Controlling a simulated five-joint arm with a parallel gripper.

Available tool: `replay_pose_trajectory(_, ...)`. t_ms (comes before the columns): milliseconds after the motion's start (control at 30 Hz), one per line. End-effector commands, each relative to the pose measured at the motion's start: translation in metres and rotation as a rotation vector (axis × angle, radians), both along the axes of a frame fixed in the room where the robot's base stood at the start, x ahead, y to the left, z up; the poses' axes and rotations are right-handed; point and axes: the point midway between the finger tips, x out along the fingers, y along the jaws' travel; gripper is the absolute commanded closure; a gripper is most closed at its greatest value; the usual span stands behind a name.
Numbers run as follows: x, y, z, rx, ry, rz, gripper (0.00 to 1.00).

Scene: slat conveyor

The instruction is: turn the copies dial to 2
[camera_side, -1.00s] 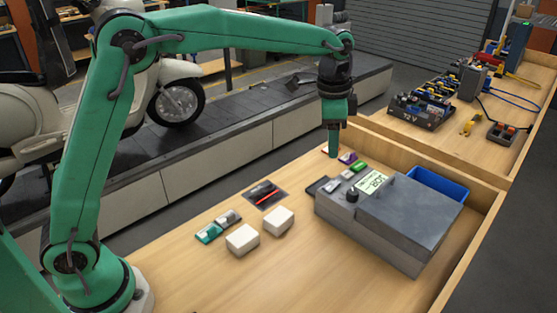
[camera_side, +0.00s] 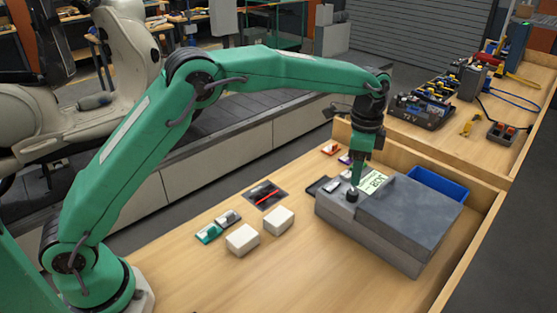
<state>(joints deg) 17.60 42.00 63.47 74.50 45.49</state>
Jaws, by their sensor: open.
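The copies dial (camera_side: 352,196) is a small black round knob on top of a grey machine (camera_side: 411,214), near its left front corner. A pale display (camera_side: 374,182) with dark characters sits beside it. My gripper (camera_side: 354,187) points down over the dial with its tips at the knob's top. Its jaws are open. I cannot tell whether the tips touch the knob or stand around it. The dial's marking is too small to read, and part of the panel behind is hidden by my gripper.
Two white blocks (camera_side: 260,230) and small green and grey items (camera_side: 218,226) lie on the wooden bench left of the machine. A dark tray (camera_side: 265,194) with a red-marked tool lies behind. A blue bin (camera_side: 438,185) stands behind the machine, near the raised wooden edge.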

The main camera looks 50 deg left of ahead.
Motion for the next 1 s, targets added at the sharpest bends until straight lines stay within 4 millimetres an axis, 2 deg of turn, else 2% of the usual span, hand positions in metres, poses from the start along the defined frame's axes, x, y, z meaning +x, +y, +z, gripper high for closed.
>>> replay_pose_trajectory(500, -0.001, 0.000, -0.059, 0.001, 0.003, 0.001, 0.50)
replay_pose_trajectory(700, -0.001, 0.000, -0.068, 0.000, 0.001, 0.001, 0.50)
replay_pose_trajectory(967, -0.001, 0.000, -0.068, 0.000, 0.001, 0.001, 0.50)
replay_pose_trajectory(1000, -0.001, 0.000, -0.068, 0.000, 0.001, 0.001, 0.58)
